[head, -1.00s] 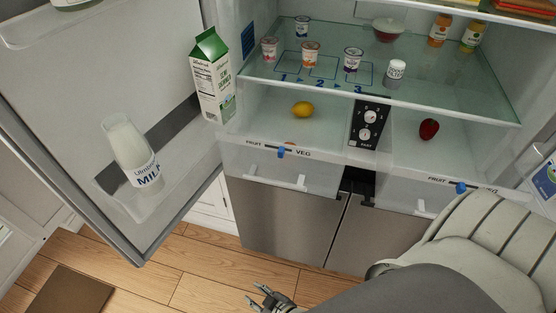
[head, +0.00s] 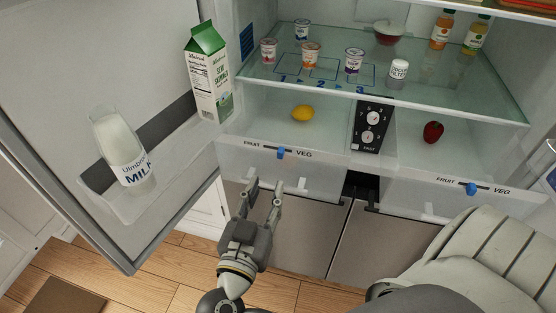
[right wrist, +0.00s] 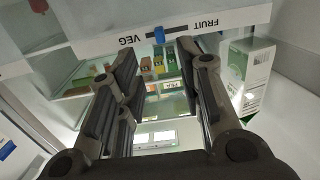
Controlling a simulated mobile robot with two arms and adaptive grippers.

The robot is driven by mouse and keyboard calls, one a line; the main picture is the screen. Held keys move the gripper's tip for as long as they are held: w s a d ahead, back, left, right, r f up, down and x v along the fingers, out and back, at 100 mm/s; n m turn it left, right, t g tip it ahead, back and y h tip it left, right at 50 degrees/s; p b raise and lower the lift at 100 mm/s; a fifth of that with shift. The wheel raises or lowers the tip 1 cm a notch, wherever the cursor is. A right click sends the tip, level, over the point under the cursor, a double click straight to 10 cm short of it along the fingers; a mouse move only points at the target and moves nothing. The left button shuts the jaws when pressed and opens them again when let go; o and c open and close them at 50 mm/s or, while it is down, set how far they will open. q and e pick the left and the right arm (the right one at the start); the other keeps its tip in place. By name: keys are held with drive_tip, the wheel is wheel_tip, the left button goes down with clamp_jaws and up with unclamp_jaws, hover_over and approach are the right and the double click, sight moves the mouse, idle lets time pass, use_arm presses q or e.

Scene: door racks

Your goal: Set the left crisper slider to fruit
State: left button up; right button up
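The left crisper drawer (head: 320,178) has a front strip marked FRUIT at left and VEG at right. Its blue slider (head: 281,153) sits between the words; in the right wrist view the slider (right wrist: 159,35) is closer to VEG, with more dark slot on the FRUIT side. My right gripper (head: 264,186) is just below and in front of the slider, fingers pointing up at the strip. Its two fingers are apart with nothing between them, as the right wrist view (right wrist: 160,75) also shows. It appears not to touch the slider. My left gripper is out of view.
The right crisper has its own blue slider (head: 472,189). A milk carton (head: 208,75) and a milk bottle (head: 120,150) stand in the open door at left. A lemon (head: 303,113) lies behind the left strip. A dial panel (head: 371,127) stands between the crispers.

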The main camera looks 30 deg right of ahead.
sight(280, 156)
drive_tip(key=p+x, duration=0.1)
drive_tip(key=x, duration=0.9)
drive_tip(key=shift+w+d, duration=0.1)
drive_tip(key=shift+w, duration=0.1)
drive_tip(key=shift+c, duration=0.4)
clamp_jaws()
